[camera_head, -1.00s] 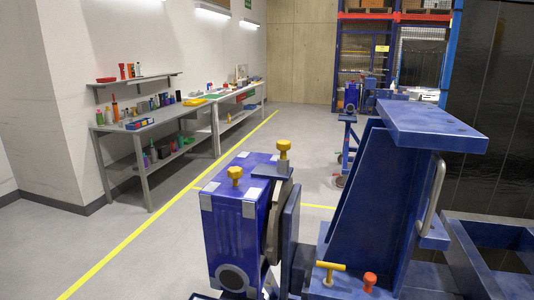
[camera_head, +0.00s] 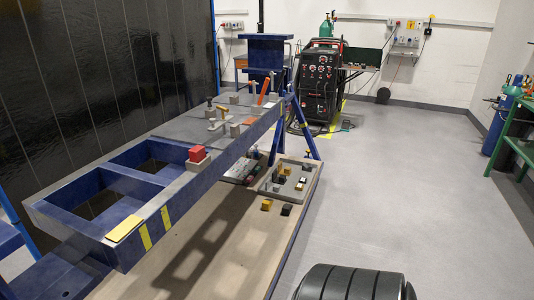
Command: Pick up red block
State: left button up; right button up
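The red block (camera_head: 197,154) sits on top of a small grey block (camera_head: 198,163) on the near edge of the blue jig frame (camera_head: 178,187), just left of the middle of the view. Nothing touches it from above. Neither of my grippers shows in this view.
Clamps and an orange-handled tool stand farther along the jig (camera_head: 218,120). A tray (camera_head: 290,180) of small blocks lies below it, with a yellow block (camera_head: 266,205) beside it. A black welding machine (camera_head: 320,78) stands behind. The grey floor at right is clear.

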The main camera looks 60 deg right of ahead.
aim_at(197, 154)
jog(key=z, duration=1.6)
jog(key=u, duration=0.4)
jog(key=i+l+u, duration=0.1)
jog(key=l+u, duration=0.25)
jog(key=i+l+u, duration=0.1)
jog(key=u, duration=0.3)
jog(key=l+u, duration=0.35)
